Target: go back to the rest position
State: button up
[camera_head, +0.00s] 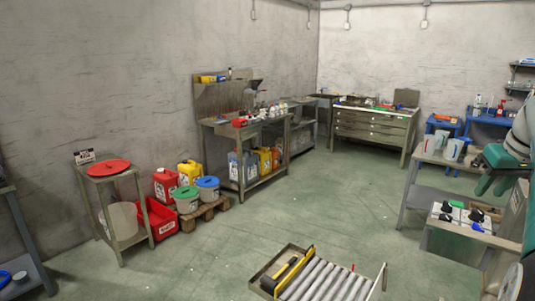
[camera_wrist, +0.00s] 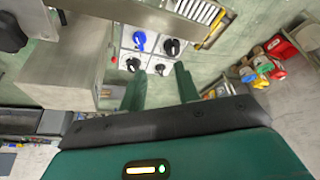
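My gripper (camera_head: 486,180) is at the right edge in the head view, green, above a bench. In the wrist view its two green fingers (camera_wrist: 160,82) stand apart with nothing seen between them. A white panel (camera_head: 438,214) with black, blue, green and red knobs lies below the gripper in the head view. The panel (camera_wrist: 150,60) also shows beyond the fingertips in the wrist view, with a blue knob (camera_wrist: 140,38) and black knobs. The fingers look apart from the knobs, but the exact distance is hard to tell.
A roller conveyor (camera_head: 325,281) stands at the front. A grey bench (camera_head: 416,192) with cups is at the right. A workbench (camera_head: 243,130), buckets (camera_head: 186,205) and a red crate (camera_head: 160,221) line the left wall. The middle floor (camera_head: 325,205) is clear.

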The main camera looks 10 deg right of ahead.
jog(key=w+a+f+n, duration=0.1)
jog(key=a+f, duration=0.1)
jog(key=a, duration=1.1)
jog(key=w+a+f+n, duration=0.1)
jog(key=a+f, duration=0.1)
jog(key=a, duration=1.1)
jog(key=s+a+f, duration=0.6)
jog(key=a+f, duration=0.1)
jog(key=a, duration=0.1)
jog(key=s+a+f+n+t+y, duration=0.1)
jog(key=s+a+f, duration=0.5)
jog(key=a, duration=0.3)
jog(key=shift+a+f, duration=0.15)
jog(key=shift+f, duration=0.45)
jog(key=shift+s, duration=0.1)
